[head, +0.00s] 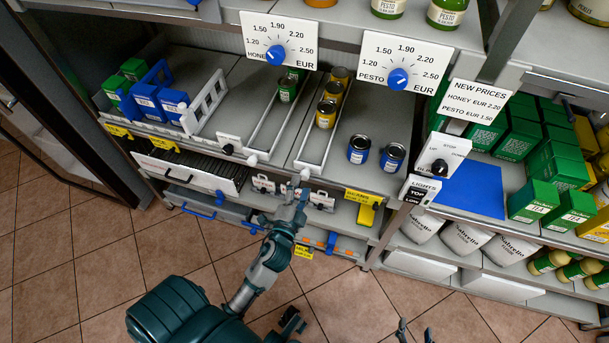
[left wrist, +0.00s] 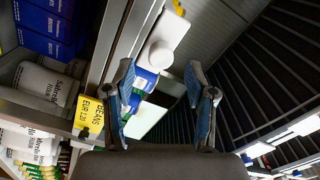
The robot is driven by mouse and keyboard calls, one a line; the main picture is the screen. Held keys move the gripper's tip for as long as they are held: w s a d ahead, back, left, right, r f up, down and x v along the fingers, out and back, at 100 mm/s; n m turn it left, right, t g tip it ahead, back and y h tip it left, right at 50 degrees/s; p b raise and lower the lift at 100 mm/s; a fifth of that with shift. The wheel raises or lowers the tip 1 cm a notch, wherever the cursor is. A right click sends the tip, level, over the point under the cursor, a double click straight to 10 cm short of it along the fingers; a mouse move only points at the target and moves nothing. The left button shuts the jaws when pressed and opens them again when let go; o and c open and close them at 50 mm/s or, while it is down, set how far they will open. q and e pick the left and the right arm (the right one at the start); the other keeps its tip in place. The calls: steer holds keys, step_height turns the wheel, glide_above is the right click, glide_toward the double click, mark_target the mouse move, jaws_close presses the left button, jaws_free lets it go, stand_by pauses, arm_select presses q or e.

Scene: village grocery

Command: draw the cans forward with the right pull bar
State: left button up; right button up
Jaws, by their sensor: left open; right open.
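The right pull bar (head: 298,137) is a white frame on the shelf with a round white knob (head: 305,174) at its front end. Several yellow cans (head: 326,114) stand in a row inside it. A second white pull bar (head: 272,112) lies to its left, with green cans (head: 288,89) toward the back. My left gripper (head: 296,199) is open, just below and in front of the right knob. In the left wrist view a white knob (left wrist: 160,54) shows beyond the open fingers (left wrist: 165,95), apart from them. My right gripper (head: 415,330) shows only as open fingertips at the bottom edge.
Two blue cans (head: 376,154) stand right of the right pull bar. A white rack (head: 205,103) and blue boxes (head: 150,97) are at the left. Price dials (head: 398,78) hang above. A lower shelf (head: 345,216) lies below. The tiled floor in front is clear.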

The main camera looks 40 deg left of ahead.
mark_target(304, 178)
arm_select(q)
steer(key=shift+x, duration=2.3)
jaws_close()
